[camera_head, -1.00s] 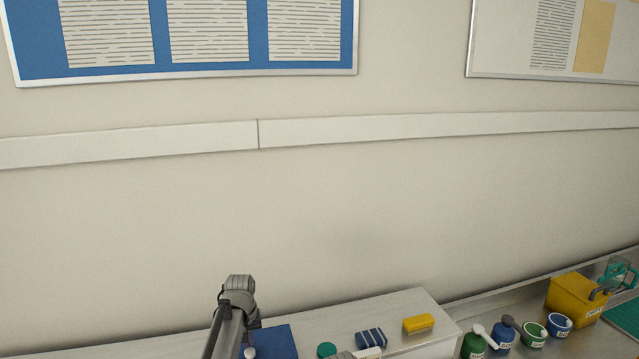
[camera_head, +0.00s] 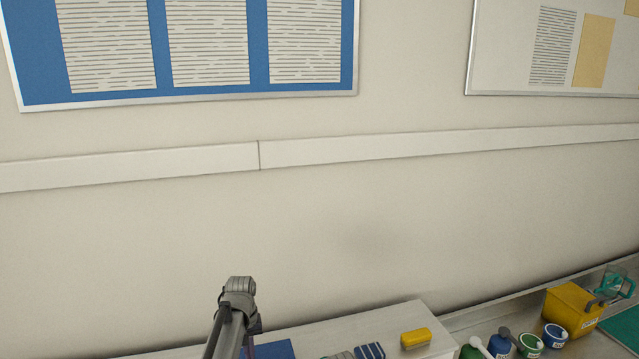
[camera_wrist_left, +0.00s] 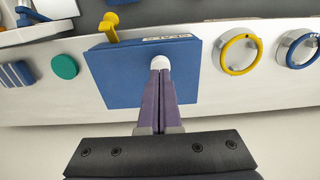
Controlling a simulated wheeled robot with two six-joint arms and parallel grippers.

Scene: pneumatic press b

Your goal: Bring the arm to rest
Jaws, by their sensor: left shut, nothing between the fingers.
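My left arm (camera_head: 237,305) comes up from the bottom edge in the head view, left of the middle. Its gripper hangs down there and is mostly hidden by the arm and the picture edge. In the left wrist view my left gripper (camera_wrist_left: 161,72) is shut and empty, its two purple fingers together. The fingertips show in front of a blue box-like block (camera_wrist_left: 112,76) with a white round knob and a yellow lever (camera_wrist_left: 111,24). I cannot tell whether the tips touch the knob. My right arm is not in view.
A pale bench (camera_head: 300,335) runs along the wall. On it are a yellow block (camera_head: 415,338) and a blue striped block (camera_head: 370,351). A yellow bin (camera_head: 572,310) and several bottles and cups stand at right.

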